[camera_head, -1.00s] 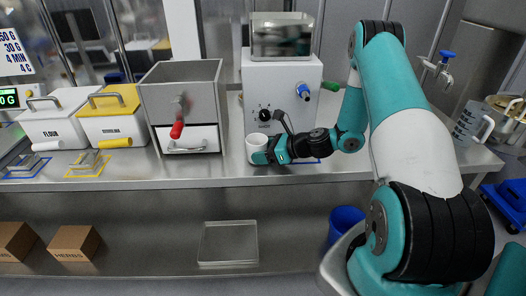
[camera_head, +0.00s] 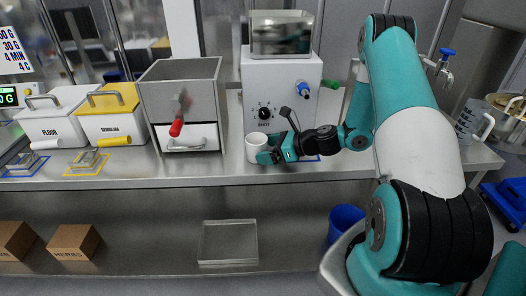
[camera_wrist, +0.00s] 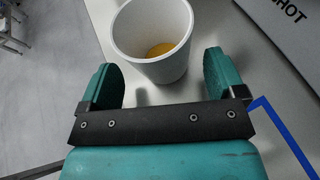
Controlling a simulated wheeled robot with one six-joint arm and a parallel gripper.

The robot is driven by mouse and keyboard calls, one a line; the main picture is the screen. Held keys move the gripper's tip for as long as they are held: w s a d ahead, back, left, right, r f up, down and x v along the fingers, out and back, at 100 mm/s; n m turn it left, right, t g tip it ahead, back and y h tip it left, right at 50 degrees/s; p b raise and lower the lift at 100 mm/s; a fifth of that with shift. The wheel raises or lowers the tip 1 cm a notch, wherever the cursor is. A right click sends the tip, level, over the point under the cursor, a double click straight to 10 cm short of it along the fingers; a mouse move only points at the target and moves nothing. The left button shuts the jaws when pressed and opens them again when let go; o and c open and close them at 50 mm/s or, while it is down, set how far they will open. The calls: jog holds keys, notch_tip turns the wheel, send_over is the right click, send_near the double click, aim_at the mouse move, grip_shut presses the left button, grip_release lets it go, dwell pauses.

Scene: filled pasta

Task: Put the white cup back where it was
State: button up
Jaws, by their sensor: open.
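The white cup (camera_head: 256,146) stands upright on the steel counter, in front of the white machine with the black dial. In the wrist view the white cup (camera_wrist: 152,42) shows a yellow-orange content at its bottom. My gripper (camera_head: 266,157) is at the right of the cup, low over the counter. In the wrist view my gripper (camera_wrist: 162,82) is open, its two teal fingers apart, with the cup just beyond and partly between their tips. A blue outline (camera_wrist: 285,135) is marked on the counter beside my gripper; my arm partly covers it in the head view.
The white machine (camera_head: 283,100) stands behind the cup. A grey hopper box with a red handle (camera_head: 176,128) is to the left. Flour (camera_head: 52,118) and semolina (camera_head: 110,115) bins stand further left. A measuring jug (camera_head: 470,124) is at the right. The counter's front strip (camera_head: 215,178) is clear.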

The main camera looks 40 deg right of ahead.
jog(key=b+v, duration=0.1)
jog(key=v, duration=0.8)
jog(key=shift+s+d+r+b, duration=0.1)
jog(key=shift+s+b, duration=0.1)
jog(key=shift+b, duration=0.1)
jog(key=s+a+r+n+g+y, duration=0.1)
jog(key=a+r+n+g, duration=0.3)
jog(key=a+n, duration=0.55)
jog(key=s+a+r+n+g, duration=0.1)
jog(key=a+r+n+g, duration=0.35)
jog(key=a+n, duration=0.45)
jog(key=s+a+r+n+g+h, duration=0.1)
jog(key=s+a+r+n+h, duration=0.1)
jog(key=s+a+r+n, duration=0.2)
jog(key=s+a+r+n+g+h, duration=0.1)
jog(key=s+a+r+n+h, duration=0.1)
jog(key=s+a+n, duration=0.6)
jog(key=s+r+n, duration=0.1)
jog(key=s+n, duration=0.4)
jog(key=n, duration=0.1)
jog(key=shift+a+r+g, duration=0.35)
jog(key=shift+a+r, duration=0.05)
